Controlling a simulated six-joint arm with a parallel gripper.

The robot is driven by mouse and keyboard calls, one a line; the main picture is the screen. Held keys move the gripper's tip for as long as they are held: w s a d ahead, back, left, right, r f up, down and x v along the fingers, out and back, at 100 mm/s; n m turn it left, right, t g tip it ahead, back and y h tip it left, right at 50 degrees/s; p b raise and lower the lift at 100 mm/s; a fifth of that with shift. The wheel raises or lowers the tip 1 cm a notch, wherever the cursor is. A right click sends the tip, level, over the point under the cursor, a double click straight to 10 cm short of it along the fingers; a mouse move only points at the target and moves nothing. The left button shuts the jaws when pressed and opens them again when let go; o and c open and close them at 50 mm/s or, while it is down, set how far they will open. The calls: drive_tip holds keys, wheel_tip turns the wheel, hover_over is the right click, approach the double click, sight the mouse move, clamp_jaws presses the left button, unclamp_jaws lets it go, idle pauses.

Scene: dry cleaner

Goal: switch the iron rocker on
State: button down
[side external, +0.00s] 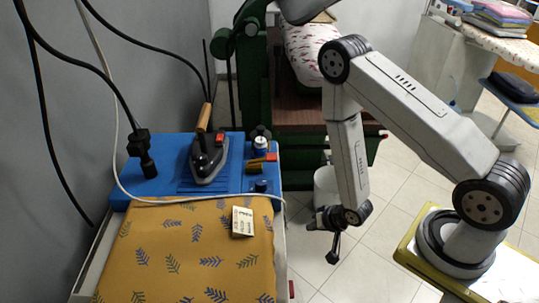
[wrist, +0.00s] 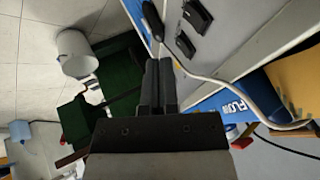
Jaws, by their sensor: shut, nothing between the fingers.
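Two black rocker-like switches sit on the grey side panel of the ironing station in the wrist view, an upper one (wrist: 197,17) and a smaller lower one (wrist: 186,45). I cannot tell which is the iron rocker or how either is set. My gripper (wrist: 160,66) is shut and empty, its tips a little left of the lower switch in that view; contact does not show. In the side view my gripper (side external: 335,250) hangs low, right of the station. The iron (side external: 208,160) stands on the blue top (side external: 165,178).
A patterned yellow cloth (side external: 190,250) with a tag (side external: 242,221) covers the station's near part. A pale cable (wrist: 215,81) runs past the panel from a dark cord end (wrist: 152,20). A white bucket (wrist: 75,53) stands on the tiled floor. Green machinery (side external: 252,85) is behind.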

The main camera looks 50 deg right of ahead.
drive_tip(key=shift+v, duration=2.45)
drive_tip(key=shift+s+d+f, duration=0.1)
drive_tip(key=shift+d+f, duration=0.1)
drive_tip(key=shift+f, duration=0.55)
drive_tip(key=shift+f, duration=0.15)
drive_tip(key=w+a+f, duration=0.3)
drive_tip(key=w+f, duration=0.5)
drive_tip(key=shift+w+a+f, duration=0.2)
drive_tip(key=shift+w, duration=0.05)
